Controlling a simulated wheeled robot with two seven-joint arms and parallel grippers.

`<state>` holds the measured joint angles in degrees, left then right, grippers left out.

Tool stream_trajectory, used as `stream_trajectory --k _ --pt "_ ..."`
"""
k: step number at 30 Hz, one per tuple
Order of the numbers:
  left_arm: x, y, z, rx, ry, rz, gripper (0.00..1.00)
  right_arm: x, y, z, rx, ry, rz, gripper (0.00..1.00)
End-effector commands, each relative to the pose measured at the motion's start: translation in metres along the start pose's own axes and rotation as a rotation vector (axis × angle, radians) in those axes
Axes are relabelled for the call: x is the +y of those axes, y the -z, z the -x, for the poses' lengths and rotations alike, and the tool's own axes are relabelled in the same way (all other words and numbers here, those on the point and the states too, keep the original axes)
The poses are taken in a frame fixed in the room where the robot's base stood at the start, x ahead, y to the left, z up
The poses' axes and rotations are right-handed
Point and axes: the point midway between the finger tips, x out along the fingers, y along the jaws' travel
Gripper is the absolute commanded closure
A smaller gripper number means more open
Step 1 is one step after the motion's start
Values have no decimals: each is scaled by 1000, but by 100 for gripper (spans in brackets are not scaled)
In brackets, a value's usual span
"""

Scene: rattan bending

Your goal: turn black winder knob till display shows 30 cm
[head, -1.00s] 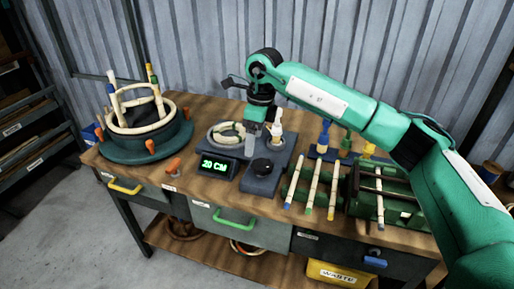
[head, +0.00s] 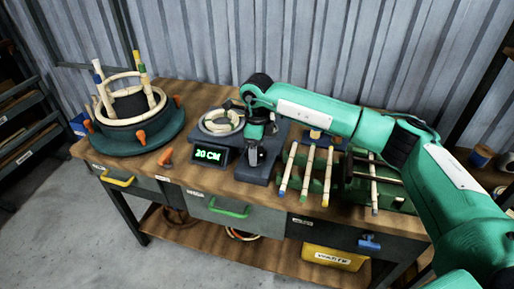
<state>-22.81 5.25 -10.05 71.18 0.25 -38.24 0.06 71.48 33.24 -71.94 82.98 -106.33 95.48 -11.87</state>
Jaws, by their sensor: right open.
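The winder's grey base (head: 242,173) stands on the workbench, with a pale rattan coil (head: 217,123) at its back left. The display (head: 209,154) on its front left glows green and appears to read 20 CM. My right gripper (head: 254,158) is open, points down, and is over the front right part of the base, where the black knob sits. The gripper hides most or all of the knob, so I cannot tell whether the fingers touch it. My left gripper is out of view.
A round green jig (head: 128,144) with rattan rings and upright sticks stands at the left. Several rattan sticks (head: 308,170) lie on a green rack to the right. An orange peg (head: 166,157) is on the bench left of the display. A yellow waste bin (head: 333,258) is below.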

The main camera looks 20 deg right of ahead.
Motion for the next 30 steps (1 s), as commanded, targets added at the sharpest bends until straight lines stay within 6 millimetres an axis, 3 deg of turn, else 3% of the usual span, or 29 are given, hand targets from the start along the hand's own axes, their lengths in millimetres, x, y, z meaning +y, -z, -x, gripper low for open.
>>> stream_trajectory --k 12,19,30 --pt "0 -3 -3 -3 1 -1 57 0 0 -8 -1 0 1 23" --pt "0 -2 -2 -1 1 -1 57 0 0 -8 -1 0 1 66" --pt "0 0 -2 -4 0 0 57 0 0 -8 -1 0 -62 66"
